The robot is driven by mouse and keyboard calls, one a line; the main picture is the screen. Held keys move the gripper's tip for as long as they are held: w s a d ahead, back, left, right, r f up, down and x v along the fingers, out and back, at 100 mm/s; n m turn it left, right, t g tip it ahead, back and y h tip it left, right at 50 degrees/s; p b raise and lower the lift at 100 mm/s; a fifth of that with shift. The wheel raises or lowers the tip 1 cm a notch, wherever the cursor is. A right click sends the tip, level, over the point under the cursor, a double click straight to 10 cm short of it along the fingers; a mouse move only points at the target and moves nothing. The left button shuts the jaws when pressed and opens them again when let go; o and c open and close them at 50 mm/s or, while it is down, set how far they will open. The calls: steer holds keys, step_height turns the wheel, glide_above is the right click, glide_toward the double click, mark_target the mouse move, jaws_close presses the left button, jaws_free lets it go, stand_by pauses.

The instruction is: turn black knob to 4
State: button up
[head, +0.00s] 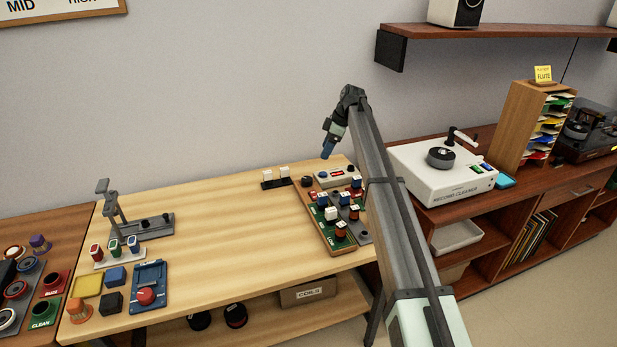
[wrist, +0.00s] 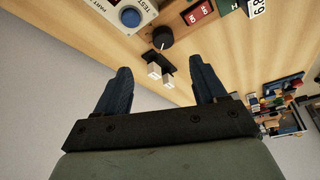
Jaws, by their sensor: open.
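A black stand with two white blocks (head: 275,176) is left of the knob. The parts board (head: 318,220) carries several small coloured parts. A grey fixture (head: 145,226) and a blue box with a red button (head: 147,297) stand left. The table's middle is clear.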

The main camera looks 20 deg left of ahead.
mark_target(307, 179)
steer(key=x, duration=0.4)
steer(key=a+x, duration=0.1)
steer(key=x, duration=0.4)
steer(key=s+x, duration=0.1)
steer(key=x, duration=0.4)
steer(key=shift+a+r, duration=0.15)
steer(key=shift+a, duration=0.1)
steer(key=shift+s, duration=0.1)
steer(key=c, duration=1.1)
